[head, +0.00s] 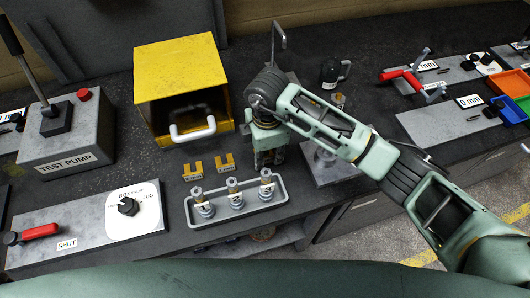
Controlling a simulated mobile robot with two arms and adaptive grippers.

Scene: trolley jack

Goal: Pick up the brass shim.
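Two small brass-coloured, notched pieces lie on the dark bench in front of the yellow box: a left brass shim (193,172) and a right brass shim (225,162). Both look uncovered, and they lie apart from each other. My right gripper (268,160) points down just right of the right shim, behind the grey tray, and is not touching either shim. Its fingers are small and partly hidden, so I cannot tell whether they are open or shut. My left gripper is not in view.
A grey tray (233,215) with three metal pieces stands in front of the shims. The yellow box (180,80) with a pale handle is behind them. A test pump (65,135) and a valve panel (85,225) stand left. My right arm crosses the bench at right.

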